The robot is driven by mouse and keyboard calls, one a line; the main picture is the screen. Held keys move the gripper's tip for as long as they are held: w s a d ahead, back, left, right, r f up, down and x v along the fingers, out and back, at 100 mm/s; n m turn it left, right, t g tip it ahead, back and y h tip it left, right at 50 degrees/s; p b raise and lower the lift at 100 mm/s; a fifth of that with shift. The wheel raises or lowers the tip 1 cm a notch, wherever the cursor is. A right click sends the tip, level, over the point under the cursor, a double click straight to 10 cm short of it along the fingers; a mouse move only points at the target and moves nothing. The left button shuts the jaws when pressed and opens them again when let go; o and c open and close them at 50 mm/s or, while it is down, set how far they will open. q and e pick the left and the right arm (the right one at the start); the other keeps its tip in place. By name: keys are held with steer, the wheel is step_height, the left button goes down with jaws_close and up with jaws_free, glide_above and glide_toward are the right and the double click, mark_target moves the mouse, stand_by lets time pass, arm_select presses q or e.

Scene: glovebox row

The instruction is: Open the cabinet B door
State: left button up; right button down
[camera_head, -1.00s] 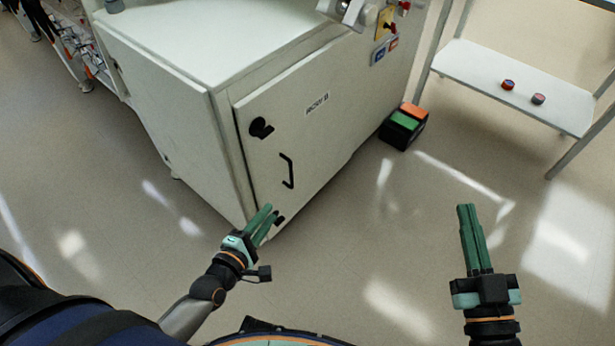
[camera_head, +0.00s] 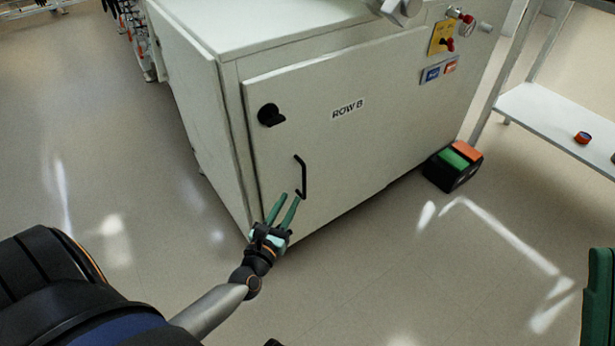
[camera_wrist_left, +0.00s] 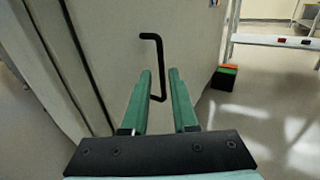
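The cabinet door (camera_head: 345,150), labelled "ROW B", is pale grey and looks closed. A black bar handle (camera_head: 304,178) stands upright on its left part, with a black knob (camera_head: 270,115) above and to the left. My left gripper (camera_head: 291,197) is open and empty, its green fingers pointing up at the handle's lower end. In the left wrist view the handle (camera_wrist_left: 159,62) shows beyond the fingers, its lower part in the gap between them. Contact cannot be told. My right gripper (camera_head: 599,300) is cut off at the right edge, its opening unclear.
A black box with green and orange tops (camera_head: 454,166) sits on the floor right of the cabinet. A white shelf (camera_head: 545,115) stands at the right, with a small red-rimmed round item (camera_head: 582,137) on it. The floor in front of the door is clear.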

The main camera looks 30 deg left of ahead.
mark_target(303, 176)
arm_select(q)
steer(key=w, duration=0.3)
steer(key=w+a+b, duration=0.1)
steer(key=w, duration=0.3)
steer(key=w+a+b, duration=0.1)
steer(key=w, duration=0.2)
steer(key=shift+w, duration=0.35)
jaws_close()
stand_by(0.9)
